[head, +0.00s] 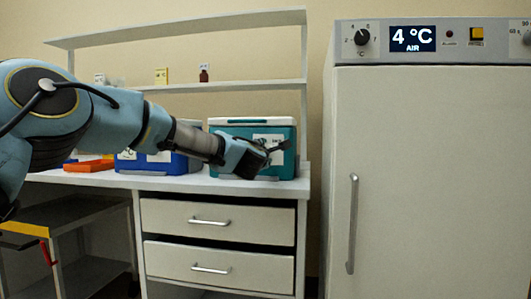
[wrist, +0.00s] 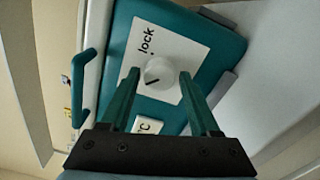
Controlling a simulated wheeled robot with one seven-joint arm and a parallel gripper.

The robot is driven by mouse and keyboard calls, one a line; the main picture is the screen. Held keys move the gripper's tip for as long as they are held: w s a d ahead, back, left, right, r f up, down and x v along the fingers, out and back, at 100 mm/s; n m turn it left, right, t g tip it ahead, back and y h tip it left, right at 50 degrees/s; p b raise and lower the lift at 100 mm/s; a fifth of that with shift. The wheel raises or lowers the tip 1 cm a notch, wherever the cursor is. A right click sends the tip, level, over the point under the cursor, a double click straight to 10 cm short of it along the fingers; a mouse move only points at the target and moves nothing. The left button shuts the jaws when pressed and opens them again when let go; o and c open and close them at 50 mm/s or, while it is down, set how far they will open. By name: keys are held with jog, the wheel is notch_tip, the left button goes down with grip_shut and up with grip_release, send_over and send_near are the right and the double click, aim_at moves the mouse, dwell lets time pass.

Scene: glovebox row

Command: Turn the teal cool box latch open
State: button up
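The teal cool box (head: 290,135) with a white lid stands on the bench top, and its teal front fills much of the wrist view (wrist: 205,45). A white plate on its front reads "lock" and carries a round white latch knob (wrist: 158,70) with a dark slanted mark. My gripper (head: 272,150) is at the front of the box. In the wrist view its two fingers (wrist: 160,74) are apart, one on each side of the knob. I cannot tell whether they touch it. The gripper hides the knob in the head view.
A blue box (head: 180,163) and an orange tray (head: 90,165) are on the bench to the left. A shelf (head: 230,86) with small bottles runs above. Drawers with handles (head: 210,220) are below. A tall white cabinet (head: 440,180) reading 4 °C stands at right.

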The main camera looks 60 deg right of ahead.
jog(key=shift+o, duration=0.8)
jog(key=shift+s+a, duration=0.1)
jog(key=b+v, duration=0.1)
jog(key=v, duration=0.9)
jog(key=shift+a, duration=0.3)
